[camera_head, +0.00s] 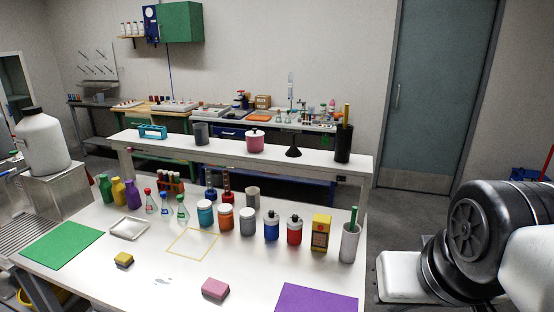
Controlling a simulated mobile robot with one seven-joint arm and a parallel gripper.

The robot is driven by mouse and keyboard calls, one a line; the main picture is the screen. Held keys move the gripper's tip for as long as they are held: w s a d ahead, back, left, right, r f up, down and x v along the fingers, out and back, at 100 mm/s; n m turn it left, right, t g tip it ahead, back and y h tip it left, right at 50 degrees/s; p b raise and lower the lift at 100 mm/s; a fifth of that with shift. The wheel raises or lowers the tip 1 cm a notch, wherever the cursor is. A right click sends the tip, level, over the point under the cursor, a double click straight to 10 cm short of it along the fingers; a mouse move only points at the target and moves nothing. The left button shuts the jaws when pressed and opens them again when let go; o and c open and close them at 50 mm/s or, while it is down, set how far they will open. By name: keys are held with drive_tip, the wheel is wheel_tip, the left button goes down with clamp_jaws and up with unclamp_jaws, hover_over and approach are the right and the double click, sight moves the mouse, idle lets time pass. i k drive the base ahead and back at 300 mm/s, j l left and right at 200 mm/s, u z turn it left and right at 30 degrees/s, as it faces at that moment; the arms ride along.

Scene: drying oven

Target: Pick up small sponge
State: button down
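A small yellow sponge (123,259) with a dark layer lies on the white table (200,278) at the front left, between the green mat and the middle. A larger pink sponge (215,288) with a dark underside lies to its right, nearer the front edge. Both sponges lie free and nothing touches them. My arm shows at the right edge of the view, well to the right of the table. My gripper is not in view.
A green mat (60,246) lies at the left and a purple mat (316,299) at the front right. A white tray (130,229) and a yellow outlined square (193,243) lie behind the sponges. Several bottles and jars, including a yellow box (321,233), stand in a row behind.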

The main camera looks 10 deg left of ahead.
sight(123, 259)
drive_tip(key=k+j+u, duration=0.1)
drive_tip(key=j+u, duration=0.65)
drive_tip(key=j, duration=0.2)
drive_tip(key=j+u, duration=0.4)
drive_tip(key=i+j+z, duration=0.1)
drive_tip(key=z, duration=0.35)
drive_tip(key=j+z, duration=0.25)
drive_tip(key=z, duration=0.15)
drive_tip(key=i+j+z, duration=0.2)
drive_tip(key=j, duration=0.15)
drive_tip(key=j+z, duration=0.15)
drive_tip(key=j, duration=0.2)
drive_tip(key=i+j+z, duration=0.2)
drive_tip(key=j, duration=0.15)
drive_tip(key=i+j, duration=0.1)
drive_tip(key=j, duration=0.55)
drive_tip(key=i+j+z, duration=0.1)
drive_tip(key=j, duration=0.6)
drive_tip(key=i+j, duration=0.1)
drive_tip(key=j, duration=0.55)
